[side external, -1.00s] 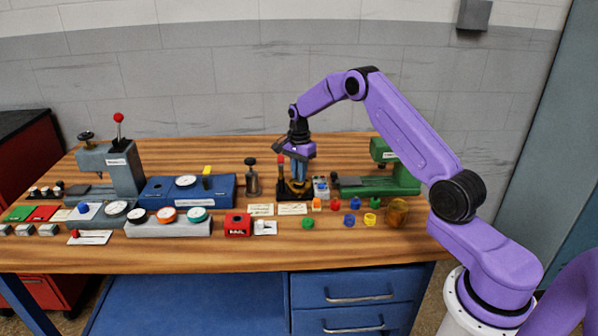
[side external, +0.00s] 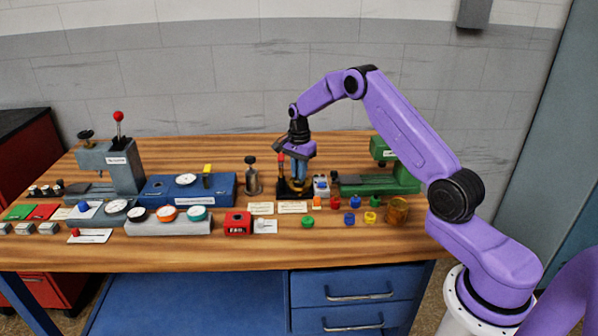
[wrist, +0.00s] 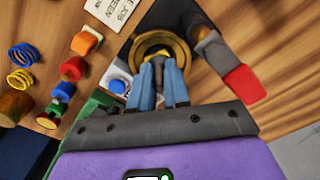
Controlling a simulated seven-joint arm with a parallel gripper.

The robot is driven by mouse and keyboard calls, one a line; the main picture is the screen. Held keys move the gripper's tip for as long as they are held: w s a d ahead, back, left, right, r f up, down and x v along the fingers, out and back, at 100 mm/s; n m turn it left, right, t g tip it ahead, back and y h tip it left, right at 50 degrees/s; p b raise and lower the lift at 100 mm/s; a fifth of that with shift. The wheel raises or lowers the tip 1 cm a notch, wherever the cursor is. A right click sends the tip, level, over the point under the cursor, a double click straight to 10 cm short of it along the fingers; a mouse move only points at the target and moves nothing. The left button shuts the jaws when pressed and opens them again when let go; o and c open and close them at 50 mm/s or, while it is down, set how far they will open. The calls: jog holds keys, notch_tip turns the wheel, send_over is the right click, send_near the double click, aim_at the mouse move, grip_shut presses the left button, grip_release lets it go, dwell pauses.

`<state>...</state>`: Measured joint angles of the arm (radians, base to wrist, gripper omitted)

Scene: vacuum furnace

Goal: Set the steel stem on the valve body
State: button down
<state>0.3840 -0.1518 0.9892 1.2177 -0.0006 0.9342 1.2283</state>
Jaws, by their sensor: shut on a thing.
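The valve body (wrist: 178,44) shows as a round brass ring on a black base in the wrist view. In the side view it is a small brass shape (side external: 298,187) low on the black base, partly hidden by my gripper. My gripper (side external: 299,178) points straight down over it, and its blue fingers (wrist: 164,82) reach to the ring's near side in the wrist view. The fingers are shut on the steel stem (wrist: 158,63), a small grey-dark piece mostly hidden between them. I cannot tell whether the stem touches the body.
A red-tipped grey lever (wrist: 243,83) stands close to the right of the fingers in the wrist view. A box with a blue button (wrist: 117,86) is close on the left. A green machine (side external: 380,183) stands to the right; a dark-topped post (side external: 252,175) stands to the left. Small colored parts lie in front.

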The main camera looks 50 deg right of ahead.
jog(key=shift+f, duration=0.2)
dwell(0.6)
jog(key=c, duration=0.6)
grip_release()
jog(key=shift+r, duration=0.1)
jog(key=shift+r, duration=3.65)
jog(key=shift+a, duration=0.1)
